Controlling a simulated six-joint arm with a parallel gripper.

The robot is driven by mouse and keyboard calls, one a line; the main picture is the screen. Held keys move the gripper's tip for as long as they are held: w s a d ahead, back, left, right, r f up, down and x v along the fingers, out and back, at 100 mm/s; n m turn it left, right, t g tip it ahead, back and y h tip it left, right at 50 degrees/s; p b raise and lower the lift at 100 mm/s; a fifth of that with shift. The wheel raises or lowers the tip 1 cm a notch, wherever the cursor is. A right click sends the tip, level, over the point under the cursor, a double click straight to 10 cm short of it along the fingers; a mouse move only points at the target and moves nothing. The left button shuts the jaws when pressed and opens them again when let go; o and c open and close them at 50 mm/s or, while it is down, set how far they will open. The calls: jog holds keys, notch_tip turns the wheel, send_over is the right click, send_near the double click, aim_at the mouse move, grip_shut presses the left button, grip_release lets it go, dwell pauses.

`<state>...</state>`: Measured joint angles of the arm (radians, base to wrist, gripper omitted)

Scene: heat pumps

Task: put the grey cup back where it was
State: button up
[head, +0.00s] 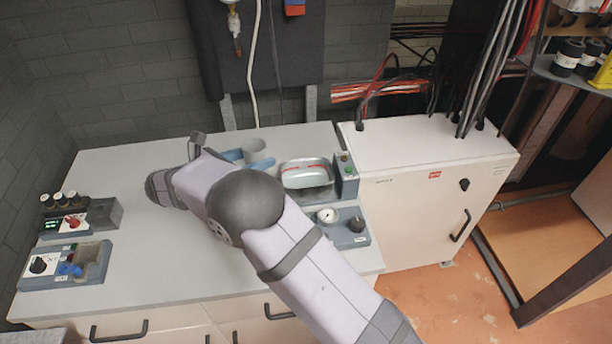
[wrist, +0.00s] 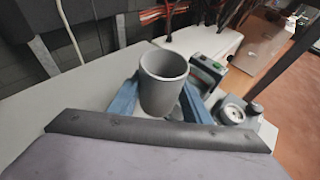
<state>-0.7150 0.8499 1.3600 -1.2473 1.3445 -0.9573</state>
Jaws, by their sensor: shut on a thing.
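The grey cup (wrist: 162,90) is upright between the two blue fingers of my gripper (wrist: 160,102) in the wrist view. My gripper is shut on it. In the head view the cup (head: 257,152) shows behind my arm, near the back of the grey worktop (head: 150,250), with part of my gripper (head: 243,158) beside it. My arm hides the cup's lower part there, so I cannot tell whether it touches the worktop.
A metal tray device (head: 306,174) with a button box (head: 345,172) stands right of the cup. A gauge unit (head: 342,228) is in front of it. Two control units (head: 72,222) (head: 65,266) sit at the left edge. The worktop's middle left is clear.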

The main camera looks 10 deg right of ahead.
jog(key=s+a+n+t+y+p, duration=0.2)
jog(key=s+a+p, duration=0.1)
jog(key=s+a, duration=0.7)
jog(key=s+d+f+m+g+h, duration=0.2)
jog(key=s+d+m+g+h, duration=0.1)
jog(key=s+d, duration=0.3)
jog(key=shift+w+f+p, duration=0.1)
jog(key=shift+f+p, duration=1.35)
jog(key=shift+f, duration=3.45)
jog(key=shift+f, duration=0.1)
